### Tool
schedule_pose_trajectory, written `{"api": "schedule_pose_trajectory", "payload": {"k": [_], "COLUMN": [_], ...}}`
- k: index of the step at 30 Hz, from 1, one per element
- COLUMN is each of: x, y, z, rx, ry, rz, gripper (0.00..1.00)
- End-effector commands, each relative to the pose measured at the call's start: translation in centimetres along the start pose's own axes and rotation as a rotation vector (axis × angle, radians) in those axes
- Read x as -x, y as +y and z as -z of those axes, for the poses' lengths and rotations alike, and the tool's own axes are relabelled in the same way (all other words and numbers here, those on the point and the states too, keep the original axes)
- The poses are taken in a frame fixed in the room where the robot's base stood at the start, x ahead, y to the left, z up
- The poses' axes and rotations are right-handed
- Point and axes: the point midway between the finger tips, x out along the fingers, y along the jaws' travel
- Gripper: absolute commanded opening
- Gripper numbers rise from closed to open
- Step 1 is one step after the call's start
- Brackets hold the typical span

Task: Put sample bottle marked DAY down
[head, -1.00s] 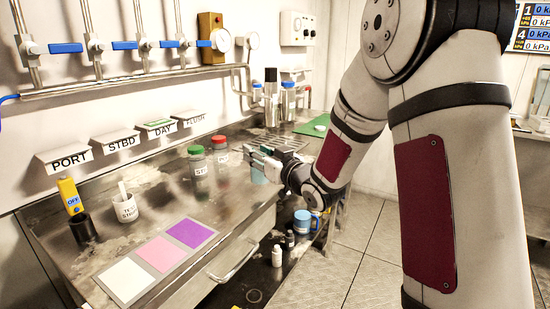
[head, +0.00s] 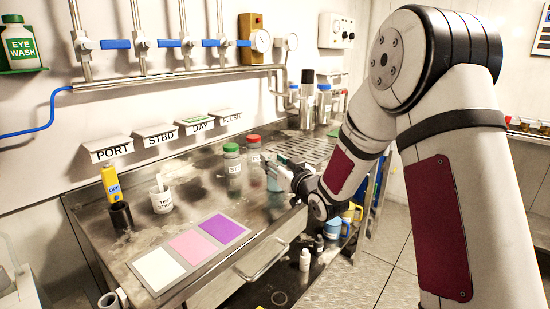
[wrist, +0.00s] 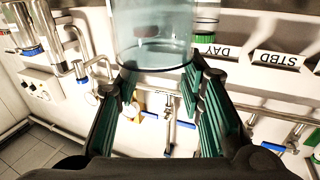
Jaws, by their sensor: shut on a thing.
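My gripper (head: 279,168) is shut on a clear, bluish sample bottle (head: 273,183) above the right part of the bench, near its front edge. In the wrist view, the bottle (wrist: 155,38) stands between the green-padded fingers; no DAY marking shows on it. Whether its base touches the bench cannot be told. The DAY holder sign (head: 194,122) is on the wall, between STBD (head: 157,137) and FLUSH (head: 231,118); PORT (head: 109,150) is leftmost. A green-capped bottle marked STBD (head: 233,163) and a red-capped bottle (head: 254,152) stand on the bench, left of my gripper.
The steel bench (head: 190,197) has bare room in its middle. A mat with white, pink and purple squares (head: 196,246) lies at the front. A test-strip cup (head: 162,201) and a yellow meter (head: 112,184) in a black holder stand left. Tall bottles (head: 323,105) stand at the back right.

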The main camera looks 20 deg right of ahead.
Motion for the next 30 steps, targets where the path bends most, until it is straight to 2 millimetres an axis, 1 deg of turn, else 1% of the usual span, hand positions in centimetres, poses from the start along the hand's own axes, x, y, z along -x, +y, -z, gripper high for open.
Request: {"api": "schedule_pose_trajectory", "payload": {"k": [4, 8, 9, 11, 23, 26, 30], "x": [0.0, 0.0, 0.0, 0.0, 0.0, 1.2, 3.9], "y": [0.0, 0.0, 0.0, 0.0, 0.0, 0.1, 0.1], "z": [0.1, -0.2, -0.2, -0.1, 0.2, 0.2, 0.1], "rx": [0.001, 0.001, 0.001, 0.001, 0.001, 0.001, 0.0], "ry": [0.002, 0.002, 0.0, 0.0, 0.0, 0.0, -0.002], "rz": [0.0, 0.0, 0.0, 0.0, 0.0, -0.001, -0.002], "gripper": [0.0, 0.0, 0.42, 0.56, 0.56, 0.56, 0.56]}}
